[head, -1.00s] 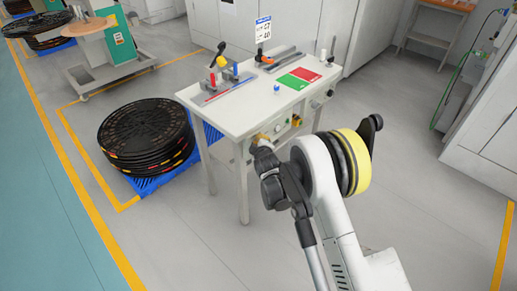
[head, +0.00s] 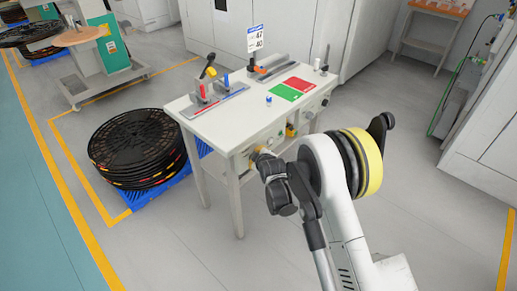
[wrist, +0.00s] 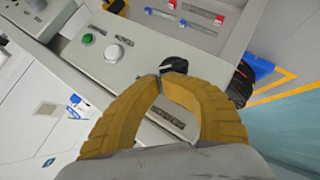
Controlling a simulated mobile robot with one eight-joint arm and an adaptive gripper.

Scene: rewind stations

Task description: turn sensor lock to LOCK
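A black knob (wrist: 174,65) sits on the pale front panel (wrist: 130,58) of the station in the wrist view; it may be the sensor lock. No LOCK marking is readable. My gripper (wrist: 161,79) has yellow fingers whose tips meet just in front of the knob, overlapping its lower edge in the picture. I cannot tell whether they touch it. The tips hide part of the knob. In the head view my gripper (head: 258,153) is at the front side of the white table (head: 232,128), mostly hidden behind my arm.
A green button (wrist: 88,39) and a silver switch (wrist: 113,52) are on the same panel. Red and green mats (head: 293,88) and a sign (head: 255,38) are on the tabletop. Black reels (head: 138,148) are stacked left of the table. The floor at right is clear.

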